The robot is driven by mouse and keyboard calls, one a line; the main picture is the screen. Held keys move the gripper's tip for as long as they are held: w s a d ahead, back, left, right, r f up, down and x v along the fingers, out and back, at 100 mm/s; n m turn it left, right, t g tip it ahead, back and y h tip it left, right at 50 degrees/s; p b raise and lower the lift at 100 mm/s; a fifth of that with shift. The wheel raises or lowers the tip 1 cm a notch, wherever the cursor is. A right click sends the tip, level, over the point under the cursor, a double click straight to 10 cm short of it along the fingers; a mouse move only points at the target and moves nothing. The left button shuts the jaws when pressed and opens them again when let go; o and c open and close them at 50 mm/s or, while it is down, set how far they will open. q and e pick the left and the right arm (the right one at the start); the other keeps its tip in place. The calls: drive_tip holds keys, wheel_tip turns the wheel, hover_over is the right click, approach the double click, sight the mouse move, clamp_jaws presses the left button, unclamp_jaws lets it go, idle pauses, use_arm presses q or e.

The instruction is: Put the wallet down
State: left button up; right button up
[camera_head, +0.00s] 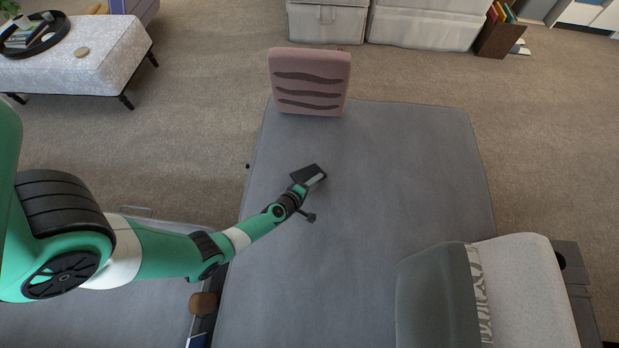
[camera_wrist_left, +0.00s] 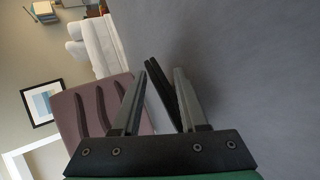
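The wallet (camera_head: 307,172) is a small black flat thing at the tip of my left arm, over the grey padded surface (camera_head: 400,160). In the left wrist view the wallet (camera_wrist_left: 160,82) is a thin dark slab, tilted between the two fingers. My left gripper (camera_head: 313,182) has its fingers apart. In the wrist view the left gripper (camera_wrist_left: 161,72) shows a gap between the left finger and the slab's near part; the slab runs close to the right finger. Whether the wallet touches the grey surface I cannot tell. My right gripper is out of view.
A pink cushion (camera_head: 310,80) with dark wavy stripes stands at the grey surface's far edge. A grey pillow (camera_head: 437,295) and a pale cushion (camera_head: 525,285) are at the lower right. The middle right of the surface is clear. A pale ottoman (camera_head: 100,65) stands at far left.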

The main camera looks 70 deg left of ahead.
use_arm(q)
drive_tip(key=p+v, duration=0.3)
drive_tip(key=v, duration=0.3)
drive_tip(key=shift+r, duration=0.1)
drive_tip(key=shift+s+d+r, duration=0.1)
drive_tip(key=shift+s+d, duration=0.1)
drive_tip(key=shift+s, duration=0.15)
wheel_tip(320, 180, up, 7)
drive_tip(key=s+d+p, duration=0.1)
drive_tip(key=s+p, duration=0.1)
drive_tip(key=p, duration=0.5)
drive_tip(key=shift+r+p, duration=0.2)
drive_tip(key=shift+p, duration=0.1)
drive_tip(key=shift+s+d, duration=0.1)
